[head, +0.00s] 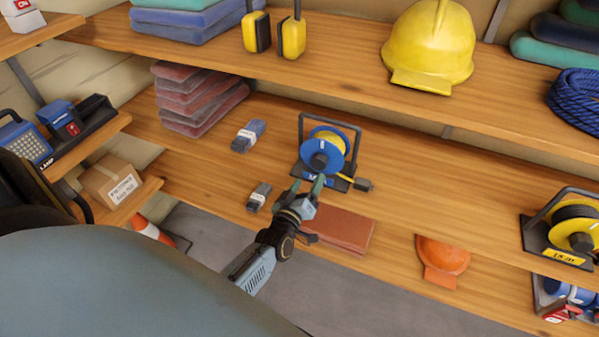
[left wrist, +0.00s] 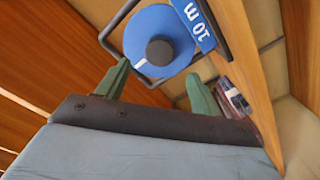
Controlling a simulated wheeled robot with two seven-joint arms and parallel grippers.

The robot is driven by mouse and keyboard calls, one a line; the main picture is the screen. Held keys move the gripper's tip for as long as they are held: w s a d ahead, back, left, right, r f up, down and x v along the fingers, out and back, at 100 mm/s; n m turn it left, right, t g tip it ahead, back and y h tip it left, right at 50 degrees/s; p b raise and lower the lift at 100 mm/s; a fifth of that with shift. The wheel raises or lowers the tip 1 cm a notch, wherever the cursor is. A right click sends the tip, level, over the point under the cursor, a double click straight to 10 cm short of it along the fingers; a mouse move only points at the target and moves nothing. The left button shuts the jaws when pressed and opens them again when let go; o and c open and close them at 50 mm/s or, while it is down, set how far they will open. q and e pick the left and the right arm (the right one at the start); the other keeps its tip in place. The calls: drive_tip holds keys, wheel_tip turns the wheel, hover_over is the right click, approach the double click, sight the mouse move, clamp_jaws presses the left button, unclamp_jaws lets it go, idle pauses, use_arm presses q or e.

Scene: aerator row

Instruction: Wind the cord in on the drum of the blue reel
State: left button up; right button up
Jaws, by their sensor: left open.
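The blue reel (head: 325,152) stands on the lower shelf in a dark frame, with a blue drum face, a dark central knob and yellow behind it. A short cord with a dark plug (head: 364,185) lies on the shelf at its right. In the left wrist view the blue drum face (left wrist: 150,25) shows with its dark knob (left wrist: 160,51) and a "10 m" label. My left gripper (head: 308,186) is open in front of the reel, its green fingers pointing at the knob. In the left wrist view the fingers (left wrist: 157,85) stand apart, with nothing between them. My right gripper is not in view.
Two small grey bundles (head: 249,135) (head: 258,196) lie left of the reel. A yellow reel (head: 574,228) stands far right.

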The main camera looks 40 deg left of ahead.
use_arm(q)
drive_tip(key=v, duration=0.5)
drive_tip(key=shift+s, duration=0.15)
drive_tip(key=s+d+f+m+g+h, duration=0.2)
drive_tip(key=s+d+f+m+g, duration=0.2)
drive_tip(key=s+f, duration=0.65)
drive_tip(key=s+d+f+m+g+h, duration=0.3)
drive_tip(key=s+f+g, duration=0.25)
drive_tip(key=f, duration=0.95)
drive_tip(key=s+f+m+g, duration=0.2)
drive_tip(key=s+f, duration=0.3)
drive_tip(key=s, duration=0.7)
drive_tip(key=s+f+m+g+b, duration=0.1)
drive_tip(key=s+f+m+g, duration=0.2)
drive_tip(key=s, duration=0.9)
wheel_tip(320, 180, down, 2)
drive_tip(key=shift+a+f+m+g+y, duration=0.2)
drive_tip(key=shift+a+m+g+y, duration=0.1)
drive_tip(key=shift+g, duration=0.65)
